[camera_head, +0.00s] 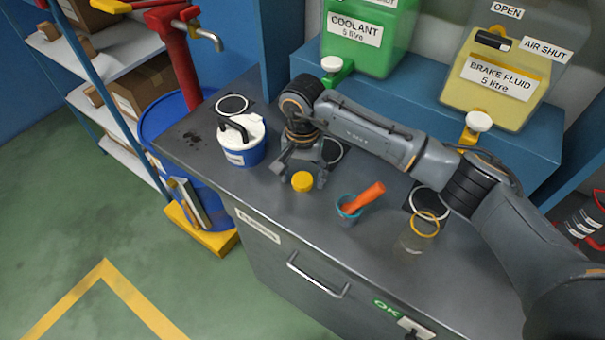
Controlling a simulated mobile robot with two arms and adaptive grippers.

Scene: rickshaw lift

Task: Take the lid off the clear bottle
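The clear bottle (411,242) stands on the grey bench at the right, see-through and hard to make out, with a yellow ring (425,215) around its top. Its mouth looks uncovered. A round yellow lid (302,182) is apart from it, further left, between the fingertips of my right gripper (303,177). That gripper points down low over the bench. Its fingers stand on both sides of the lid; whether they press on it or stand just clear, and whether the lid touches the bench, I cannot tell. My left gripper is out of view.
A blue tub with a white lid (240,150) stands left of my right gripper. A teal cup (346,213) with an orange-handled tool (362,198) stands between lid and bottle. Green (371,42) and yellow (490,90) fluid containers stand on a blue shelf behind.

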